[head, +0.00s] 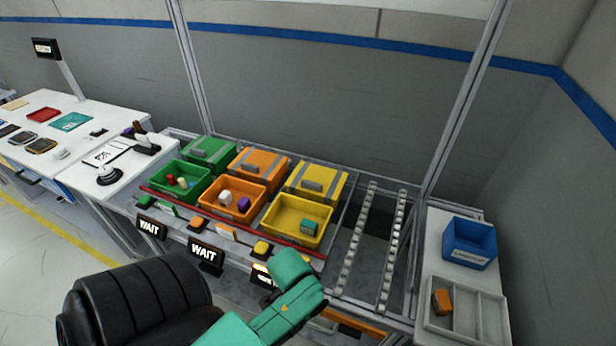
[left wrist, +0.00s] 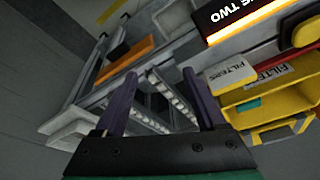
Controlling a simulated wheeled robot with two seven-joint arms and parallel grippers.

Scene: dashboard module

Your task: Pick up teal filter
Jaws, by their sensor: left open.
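The teal filter (head: 309,227) is a small block inside the open yellow bin (head: 275,218), toward its right side, in the head view. In the left wrist view, a teal patch (left wrist: 247,105) shows inside the yellow bin (left wrist: 268,88), whose label reads FILTERS. My left gripper (left wrist: 163,90) is open, with two dark purple fingers spread and nothing between them. In the head view my teal left wrist is in front of the yellow bin, and its fingers are hidden. My right gripper is not in view.
Green (head: 168,182) and orange (head: 222,202) open bins with small parts stand left of the yellow one. Lidded bins stand behind. A red rail (head: 235,228) and signs run along the front. Roller tracks (head: 354,245) and a blue bin (head: 455,257) are at right.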

